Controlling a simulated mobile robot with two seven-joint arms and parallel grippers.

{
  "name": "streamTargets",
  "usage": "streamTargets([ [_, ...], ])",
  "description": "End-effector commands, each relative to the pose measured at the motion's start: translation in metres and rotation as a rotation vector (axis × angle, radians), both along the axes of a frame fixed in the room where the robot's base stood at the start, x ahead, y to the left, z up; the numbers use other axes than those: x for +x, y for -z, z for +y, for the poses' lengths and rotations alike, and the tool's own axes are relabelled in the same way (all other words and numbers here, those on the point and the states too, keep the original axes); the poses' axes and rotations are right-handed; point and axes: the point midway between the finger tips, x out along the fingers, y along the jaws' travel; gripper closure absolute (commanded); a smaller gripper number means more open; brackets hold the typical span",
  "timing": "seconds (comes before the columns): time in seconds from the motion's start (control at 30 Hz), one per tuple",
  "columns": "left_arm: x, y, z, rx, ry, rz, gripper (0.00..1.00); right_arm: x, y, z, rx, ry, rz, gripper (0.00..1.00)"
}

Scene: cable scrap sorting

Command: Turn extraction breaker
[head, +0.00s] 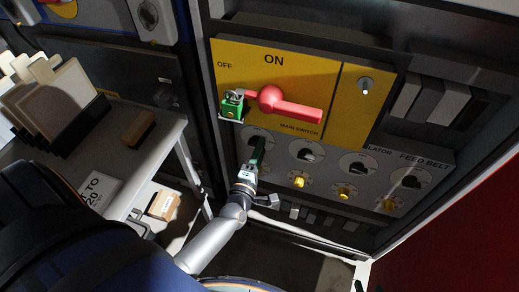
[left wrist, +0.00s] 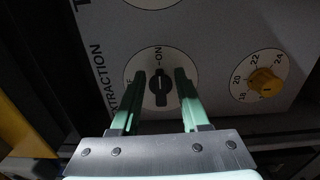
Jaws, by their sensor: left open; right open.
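The extraction breaker is a black rotary knob (left wrist: 160,90) on a white dial in the left wrist view, beside the word EXTRACTION. The knob stands upright in that view, in line with the ON mark above it; another mark is at its left. My left gripper (left wrist: 160,80) is open, with one green finger on each side of the knob. I cannot tell whether the fingers touch it. In the head view my left gripper (head: 259,150) covers most of this dial, the leftmost of the row.
Above is a yellow panel with a red main switch handle (head: 290,106) and a green padlock block (head: 232,105). More black knobs (head: 310,154) and yellow dials (head: 299,181) lie to the right. A grey shelf (head: 165,135) with blocks stands at the left.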

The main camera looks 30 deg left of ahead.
Motion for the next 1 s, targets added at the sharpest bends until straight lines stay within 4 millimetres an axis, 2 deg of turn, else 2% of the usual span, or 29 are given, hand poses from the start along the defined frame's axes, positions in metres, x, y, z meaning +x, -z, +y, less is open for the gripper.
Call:
streamTargets([
  [0.17,-0.011,0.000,-0.003,0.001,0.000,0.002,0.55,0.000,-0.002,0.000,0.000,0.000,-0.001,0.50],
  [0.27,-0.026,0.000,-0.006,-0.001,0.001,0.004,0.55,0.000,-0.004,0.000,0.000,0.000,-0.001,0.50],
  [0.5,-0.077,0.000,-0.018,-0.001,0.000,0.004,0.55,0.000,-0.007,0.000,0.001,0.001,0.000,0.50],
  [0.7,-0.109,0.000,-0.026,-0.001,0.000,0.003,0.55,0.000,-0.007,0.000,0.000,-0.001,0.002,0.50],
  [0.83,-0.119,0.000,-0.029,0.000,0.001,0.001,0.55,0.000,-0.008,0.001,0.001,-0.002,0.001,0.50],
  [1.0,-0.122,0.000,-0.029,0.000,0.001,-0.001,0.55,0.001,-0.008,0.001,0.001,-0.002,0.001,0.50],
])
